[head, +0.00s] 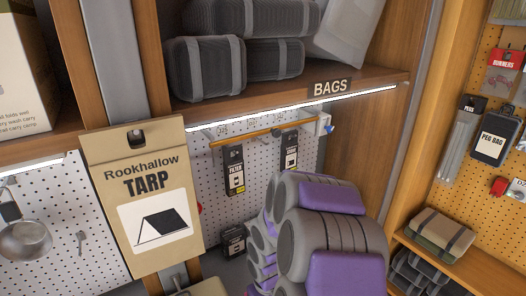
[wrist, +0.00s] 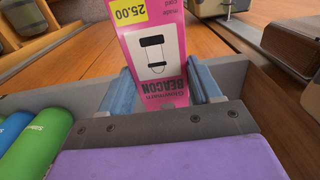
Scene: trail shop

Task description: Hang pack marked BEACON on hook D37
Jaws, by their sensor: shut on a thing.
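The pink pack marked BEACON (wrist: 150,40) shows upside down in the wrist view, with a yellow 25.00 price patch and a dark lantern-like picture. My gripper (wrist: 163,90) has its two blue fingers at either side of the pack's lower part and is shut on it. In the head view my gripper and the pack are hidden behind my grey and purple arm. A white pegboard (head: 213,175) under the BAGS sign carries hooks with small labels, too small to read. I cannot tell which is D37.
A black FILTER pack (head: 234,170) and another black pack (head: 289,150) hang there, with an orange bar (head: 245,137) across the front. A large TARP pack (head: 145,200) hangs at the left.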

